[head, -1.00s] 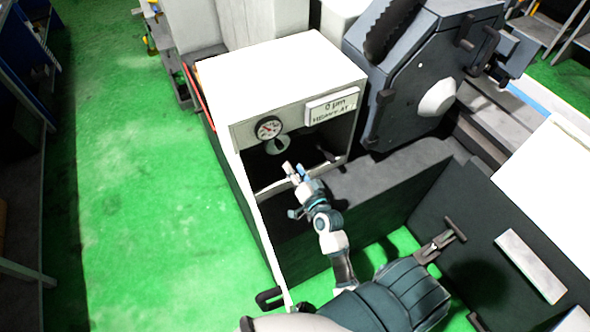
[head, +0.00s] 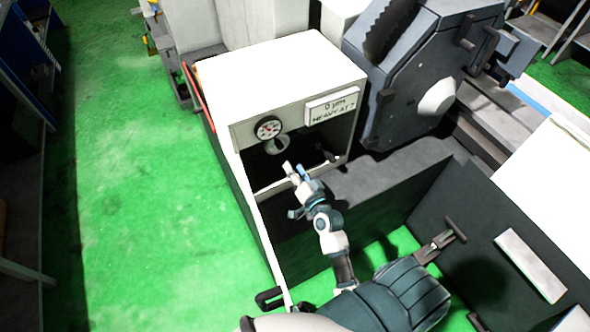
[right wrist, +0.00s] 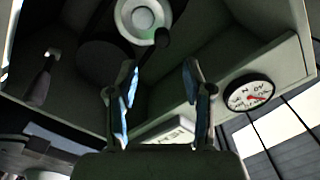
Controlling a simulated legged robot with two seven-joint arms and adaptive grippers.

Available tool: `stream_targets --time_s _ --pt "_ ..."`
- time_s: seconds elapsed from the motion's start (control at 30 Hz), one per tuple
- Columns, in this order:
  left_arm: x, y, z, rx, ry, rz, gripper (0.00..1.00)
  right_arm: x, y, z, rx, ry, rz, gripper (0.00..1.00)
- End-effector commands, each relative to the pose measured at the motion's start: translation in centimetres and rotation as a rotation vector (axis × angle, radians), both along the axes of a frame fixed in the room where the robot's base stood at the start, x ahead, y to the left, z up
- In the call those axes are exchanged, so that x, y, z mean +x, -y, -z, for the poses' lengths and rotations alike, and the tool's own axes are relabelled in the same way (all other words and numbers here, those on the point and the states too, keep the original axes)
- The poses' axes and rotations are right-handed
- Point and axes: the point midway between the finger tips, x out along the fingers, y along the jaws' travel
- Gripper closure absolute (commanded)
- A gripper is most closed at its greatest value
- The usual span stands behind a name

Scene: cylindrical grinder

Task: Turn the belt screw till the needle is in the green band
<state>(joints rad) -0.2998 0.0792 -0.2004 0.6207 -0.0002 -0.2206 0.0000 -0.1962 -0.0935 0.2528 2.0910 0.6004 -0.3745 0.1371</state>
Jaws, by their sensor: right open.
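The belt screw looks like a pale round disc (head: 278,145) with a dark knob, set in the open bay under the gauge. In the right wrist view the disc (right wrist: 143,19) is at the top, with the knob at its lower right. The round gauge (head: 268,128) is on the panel above the bay; it also shows in the right wrist view (right wrist: 249,93). Its needle is reddish; a green band cannot be made out. My right gripper (head: 295,170) is open and empty, just below and in front of the disc, apart from it. My left gripper is not in view.
A white cabinet (head: 285,75) houses the bay; a sign (head: 332,106) is to the right of the gauge. A small dark lever (head: 328,156) is at the bay's right. A grey machine head (head: 425,80) stands at the right. Green floor is open at the left.

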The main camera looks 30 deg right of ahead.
Motion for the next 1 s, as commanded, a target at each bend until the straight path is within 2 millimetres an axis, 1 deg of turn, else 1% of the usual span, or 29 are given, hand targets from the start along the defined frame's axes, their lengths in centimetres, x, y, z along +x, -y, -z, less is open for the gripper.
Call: stream_targets --time_s 0.5,0.57,0.67,0.7,0.8,0.9,1.0 --pt "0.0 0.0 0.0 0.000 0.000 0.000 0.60 0.0 0.0 0.0 -0.001 0.000 0.000 0.49" --pt "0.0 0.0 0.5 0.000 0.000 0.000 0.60 -0.4 0.0 0.2 -0.029 -0.002 0.000 0.49" --pt "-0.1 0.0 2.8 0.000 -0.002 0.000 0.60 -2.5 0.1 1.0 -0.191 -0.010 -0.002 0.49" --pt "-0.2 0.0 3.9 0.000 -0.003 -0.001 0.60 -3.6 0.0 1.2 -0.281 -0.016 -0.005 0.49" --pt "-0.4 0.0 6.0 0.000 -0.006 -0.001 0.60 -6.1 -0.3 1.2 -0.479 -0.029 -0.006 0.49" --pt "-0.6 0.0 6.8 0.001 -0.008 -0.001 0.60 -7.5 -0.4 0.7 -0.601 -0.035 -0.004 0.49" --pt "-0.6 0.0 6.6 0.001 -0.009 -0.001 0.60 -7.3 -0.5 0.1 -0.637 -0.036 -0.001 0.49"
